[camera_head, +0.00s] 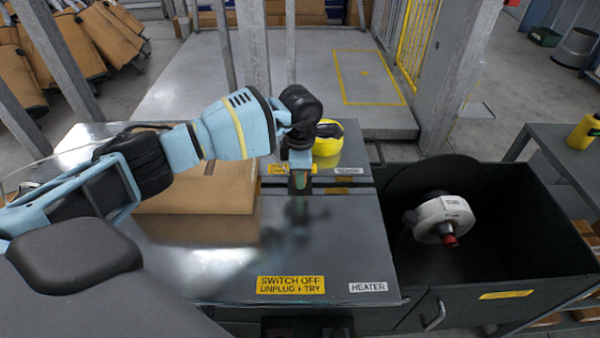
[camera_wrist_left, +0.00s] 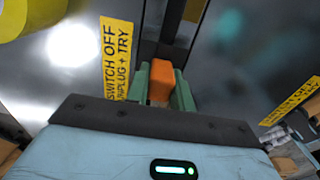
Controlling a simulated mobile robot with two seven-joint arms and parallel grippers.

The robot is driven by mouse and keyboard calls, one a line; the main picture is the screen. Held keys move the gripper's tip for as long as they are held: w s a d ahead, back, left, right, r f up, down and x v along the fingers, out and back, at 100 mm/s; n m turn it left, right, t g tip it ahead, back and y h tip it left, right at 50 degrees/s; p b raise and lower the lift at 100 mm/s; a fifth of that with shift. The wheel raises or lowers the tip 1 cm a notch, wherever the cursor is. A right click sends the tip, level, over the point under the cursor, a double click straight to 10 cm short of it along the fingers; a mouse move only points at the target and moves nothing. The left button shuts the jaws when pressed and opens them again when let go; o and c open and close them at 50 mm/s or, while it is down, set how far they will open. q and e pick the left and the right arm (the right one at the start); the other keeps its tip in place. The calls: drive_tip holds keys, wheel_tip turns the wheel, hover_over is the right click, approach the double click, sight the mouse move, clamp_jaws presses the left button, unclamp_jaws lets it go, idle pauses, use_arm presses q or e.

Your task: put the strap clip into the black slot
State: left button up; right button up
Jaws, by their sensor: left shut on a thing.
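My left gripper (camera_head: 300,181) points down over the metal bench top, close to the seam between its two panels. In the left wrist view, the green fingers of this gripper (camera_wrist_left: 160,88) are shut on an orange block, which I take as the strap clip (camera_wrist_left: 162,78). In the head view the clip is too small and covered to make out clearly. A dark strip (camera_wrist_left: 150,48) lies beyond the clip in the wrist view; I cannot tell whether it is the black slot. The clip's contact with the bench cannot be told. My right gripper is not in view.
A cardboard box (camera_head: 205,200) lies on the bench below my left arm. A yellow round object (camera_head: 328,138) stands behind the gripper. A black bin (camera_head: 500,250) with a white reel (camera_head: 443,218) is at the right. The front of the metal bench top (camera_head: 330,250) is clear.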

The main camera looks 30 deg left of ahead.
use_arm(q)
drive_tip(key=shift+f, duration=0.2)
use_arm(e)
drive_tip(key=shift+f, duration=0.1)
use_arm(q)
drive_tip(key=o, duration=1)
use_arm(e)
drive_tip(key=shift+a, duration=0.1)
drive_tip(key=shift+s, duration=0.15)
use_arm(q)
drive_tip(key=shift+r, duration=0.35)
wheel_tip(320, 180, up, 6)
drive_tip(key=shift+r, duration=0.6)
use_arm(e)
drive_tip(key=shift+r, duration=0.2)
